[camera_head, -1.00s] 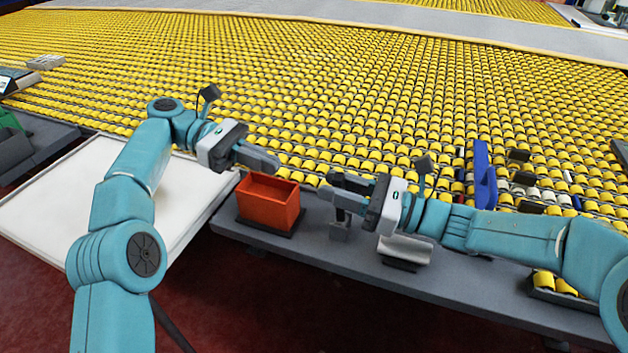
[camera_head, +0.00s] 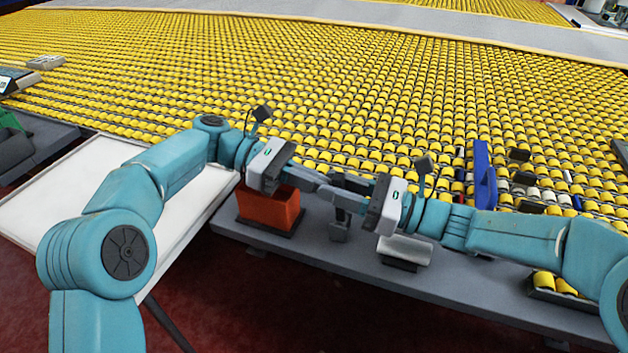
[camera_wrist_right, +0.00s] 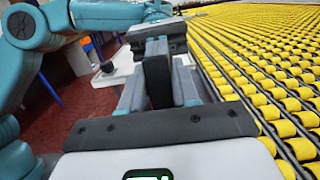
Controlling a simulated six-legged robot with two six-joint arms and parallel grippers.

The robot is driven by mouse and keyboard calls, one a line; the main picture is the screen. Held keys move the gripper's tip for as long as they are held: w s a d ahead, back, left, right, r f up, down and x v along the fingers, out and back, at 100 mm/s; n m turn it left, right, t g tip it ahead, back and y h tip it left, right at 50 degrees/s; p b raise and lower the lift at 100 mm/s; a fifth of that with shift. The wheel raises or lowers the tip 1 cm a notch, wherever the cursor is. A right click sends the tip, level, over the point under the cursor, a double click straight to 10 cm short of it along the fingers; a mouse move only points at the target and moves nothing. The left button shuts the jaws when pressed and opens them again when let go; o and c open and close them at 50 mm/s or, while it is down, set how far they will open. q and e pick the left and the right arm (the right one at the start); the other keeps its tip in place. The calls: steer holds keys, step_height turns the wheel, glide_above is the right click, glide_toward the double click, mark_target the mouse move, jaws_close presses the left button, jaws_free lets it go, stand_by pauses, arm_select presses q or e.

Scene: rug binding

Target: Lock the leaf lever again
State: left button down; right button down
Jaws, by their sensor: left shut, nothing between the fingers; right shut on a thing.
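My right gripper (camera_head: 346,190) is shut on a dark upright piece, low over the bench's left part. In the right wrist view this dark piece (camera_wrist_right: 157,80) stands between the two grey fingers. I cannot tell whether it is the leaf lever. A small grey block (camera_head: 340,228) sits just below the right fingers. My left gripper (camera_head: 322,189) is shut and empty, its fingertips close to the right gripper's tips. Whether they touch anything is hidden. In the right wrist view the left gripper (camera_wrist_right: 156,44) faces mine, beyond the dark piece.
An orange bin (camera_head: 268,212) stands under the left gripper. A light-grey curved holder (camera_head: 405,250) sits below the right wrist. A blue upright part (camera_head: 484,175) stands to the right. The grey bench (camera_head: 300,252) edges a wide field of yellow rollers (camera_head: 330,90). A white table (camera_head: 60,200) lies left.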

arm_select(q)
steer(key=shift+s+d+r+y, duration=0.1)
steer(key=shift+s+d+y, duration=0.05)
steer(key=shift+d, duration=0.25)
steer(key=shift+s+d+r+y, duration=0.1)
steer(key=shift+d+y, duration=0.05)
steer(key=shift+d, duration=0.2)
arm_select(e)
steer(key=shift+a, duration=0.1)
steer(key=c, duration=0.9)
jaws_free()
steer(key=shift+s+a, duration=0.1)
